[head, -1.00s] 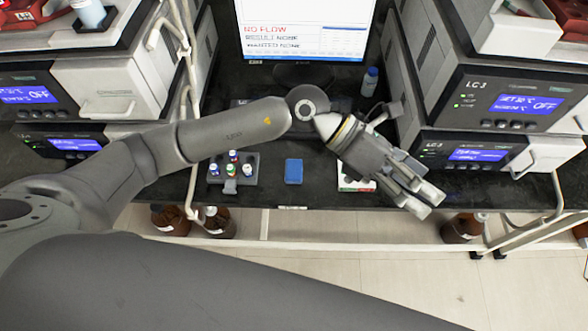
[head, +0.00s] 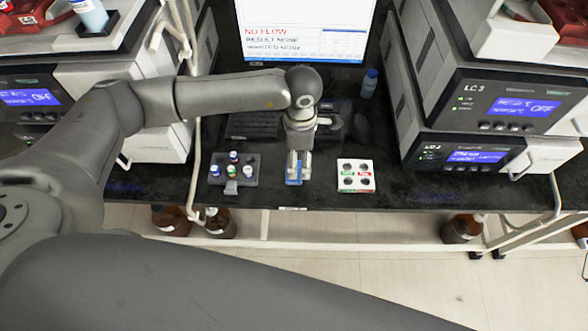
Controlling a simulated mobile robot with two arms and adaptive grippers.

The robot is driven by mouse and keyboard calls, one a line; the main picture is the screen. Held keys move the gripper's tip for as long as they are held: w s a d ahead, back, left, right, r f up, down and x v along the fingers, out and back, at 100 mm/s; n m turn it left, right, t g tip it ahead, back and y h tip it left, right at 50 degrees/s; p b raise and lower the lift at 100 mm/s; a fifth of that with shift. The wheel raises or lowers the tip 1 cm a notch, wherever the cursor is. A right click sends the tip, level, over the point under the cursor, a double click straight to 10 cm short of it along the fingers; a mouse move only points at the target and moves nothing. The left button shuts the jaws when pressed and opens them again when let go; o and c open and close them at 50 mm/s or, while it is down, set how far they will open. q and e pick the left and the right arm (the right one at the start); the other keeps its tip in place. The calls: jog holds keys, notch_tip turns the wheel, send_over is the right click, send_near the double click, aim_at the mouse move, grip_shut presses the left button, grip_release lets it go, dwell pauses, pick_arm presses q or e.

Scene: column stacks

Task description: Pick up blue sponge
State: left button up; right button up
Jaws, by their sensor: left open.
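The blue sponge (head: 293,182) lies on the black bench top near its front edge, between a vial rack and a white tray. My left gripper (head: 299,177) points down at the sponge from above, its fingers open and covering much of it. Whether the fingers touch the sponge or hover over it, I cannot tell. My right gripper is not in view.
A dark rack (head: 249,172) with several capped vials stands just left of the sponge. A white tray (head: 357,187) with round holes is to the right. A monitor (head: 305,25) and keyboard (head: 252,127) are behind. Instrument stacks flank both sides. Brown bottles (head: 221,223) stand below the bench.

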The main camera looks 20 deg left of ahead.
aim_at(299, 170)
pick_arm(q)
jog(key=shift+s+f+p, duration=0.15)
jog(key=shift+f+p, duration=0.2)
jog(key=shift+f, duration=0.25)
notch_tip(299, 170, down, 4)
jog(key=shift+s+d+r+p, duration=0.1)
jog(key=shift+r+p, duration=0.05)
jog(key=shift+p, duration=0.45)
jog(key=shift+f, duration=0.4)
jog(key=shift+c, duration=0.3)
jog(key=c, duration=0.8)
jog(key=shift+r, duration=0.1)
jog(key=shift+c, duration=0.3)
